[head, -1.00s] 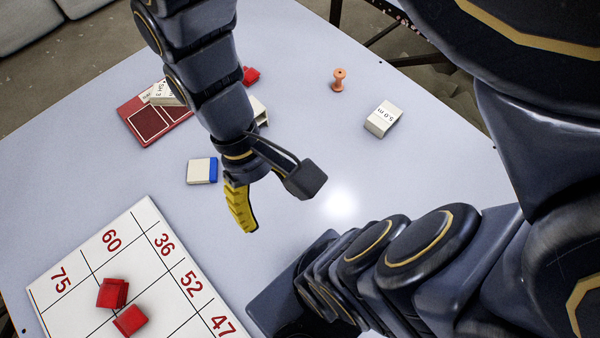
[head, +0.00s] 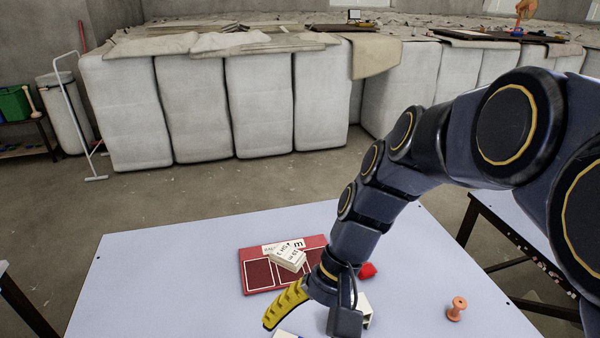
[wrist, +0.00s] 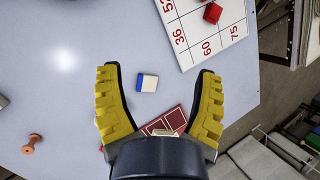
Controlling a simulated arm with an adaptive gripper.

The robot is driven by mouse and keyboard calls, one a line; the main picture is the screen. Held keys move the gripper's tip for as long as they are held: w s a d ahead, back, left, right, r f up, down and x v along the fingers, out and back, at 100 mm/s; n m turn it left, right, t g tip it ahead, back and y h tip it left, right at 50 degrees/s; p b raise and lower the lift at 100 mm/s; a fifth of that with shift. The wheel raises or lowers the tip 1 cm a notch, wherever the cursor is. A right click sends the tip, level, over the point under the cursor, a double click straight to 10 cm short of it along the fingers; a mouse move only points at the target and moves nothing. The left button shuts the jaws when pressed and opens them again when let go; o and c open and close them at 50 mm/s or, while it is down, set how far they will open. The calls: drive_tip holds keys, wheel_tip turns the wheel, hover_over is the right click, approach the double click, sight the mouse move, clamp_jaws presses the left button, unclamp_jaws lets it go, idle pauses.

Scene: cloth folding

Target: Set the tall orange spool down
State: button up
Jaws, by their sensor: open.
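The orange spool (head: 456,308) stands upright on the table at the right in the head view. It also shows at the lower left of the wrist view (wrist: 32,143), outside my fingers. My gripper (head: 305,315) is open and empty above the table, left of the spool and clear of it. In the wrist view my gripper's two yellow-padded fingers (wrist: 160,88) are spread wide, with a blue and white block (wrist: 147,83) seen on the table beyond, between them.
A dark red board (head: 256,277) with white labelled blocks (head: 288,257) on it lies behind my gripper. A red piece (head: 368,270) sits right of it. Table (head: 150,270) is clear at left.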

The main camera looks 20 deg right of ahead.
drive_tip(key=w+d+f+m+t+y, duration=0.3)
drive_tip(key=w+d+m+y, duration=0.35)
drive_tip(key=w, duration=0.65)
drive_tip(key=m+t+h, duration=0.3)
drive_tip(key=m+t, duration=0.7)
drive_tip(key=m, duration=0.4)
hover_over(462, 302)
drive_tip(key=w+a, duration=0.3)
drive_tip(key=a, duration=0.5)
wheel_tip(462, 302, down, 14)
drive_tip(key=s+d+f+m+h, duration=0.1)
drive_tip(key=s+d+f, duration=0.1)
drive_tip(key=d, duration=0.1)
drive_tip(key=s+d+f+m+t+h, duration=0.1)
drive_tip(key=s+d+f+m, duration=0.1)
drive_tip(key=d+f, duration=0.1)
drive_tip(key=s+d+f+m+h, duration=0.1)
drive_tip(key=s+d+f+m, duration=0.1)
drive_tip(key=s+d+f, duration=0.1)
drive_tip(key=shift+d+m+t+h, duration=0.25)
drive_tip(key=shift+d+t+h, duration=0.05)
drive_tip(key=shift+t+h, duration=0.1)
drive_tip(key=shift+s+d+f, duration=0.15)
drive_tip(key=shift+f, duration=0.1)
drive_tip(key=x, duration=0.7)
drive_tip(key=shift+a, duration=0.25)
clamp_jaws()
